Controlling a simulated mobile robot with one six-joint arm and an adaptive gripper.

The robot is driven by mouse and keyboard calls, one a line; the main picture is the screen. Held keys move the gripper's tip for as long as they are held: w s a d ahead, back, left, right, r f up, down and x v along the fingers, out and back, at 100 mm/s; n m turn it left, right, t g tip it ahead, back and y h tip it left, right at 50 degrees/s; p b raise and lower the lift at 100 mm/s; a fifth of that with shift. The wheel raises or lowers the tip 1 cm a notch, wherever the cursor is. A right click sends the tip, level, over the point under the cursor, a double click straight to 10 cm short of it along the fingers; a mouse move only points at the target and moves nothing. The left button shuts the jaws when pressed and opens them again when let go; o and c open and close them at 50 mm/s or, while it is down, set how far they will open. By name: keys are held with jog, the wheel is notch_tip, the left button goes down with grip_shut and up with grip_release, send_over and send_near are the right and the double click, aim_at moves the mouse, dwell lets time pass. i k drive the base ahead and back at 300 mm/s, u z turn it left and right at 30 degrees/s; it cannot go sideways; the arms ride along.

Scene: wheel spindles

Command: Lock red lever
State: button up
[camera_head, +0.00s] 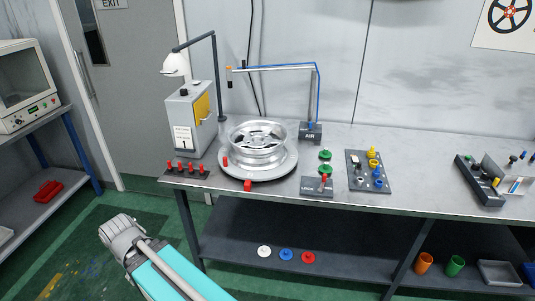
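A red lever (323,182) stands about upright on a small dark plate (312,190) marked "LOCK", near the table's front edge. It is small in the view, so its exact tilt is hard to tell. To its left, a silver wheel (257,147) sits on a round grey base (258,174), with red pieces (248,186) at the base's rim. Part of my arm, with a teal link and a grey joint, shows at the lower left, over the floor and apart from the table. My gripper's fingers do not show.
Green knobs (325,162) stand just behind the lever. A dark panel (367,183) with coloured pegs is to its right. A row of red pegs (187,169) is at the left. An AIR stand (311,132) rises behind. Bare tabletop (420,180) lies farther right.

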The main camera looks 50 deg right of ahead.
aim_at(320, 189)
jog(key=z, duration=1.9)
jog(key=k, duration=0.6)
jog(key=u, duration=0.25)
jog(key=i, duration=0.5)
jog(key=u, duration=0.05)
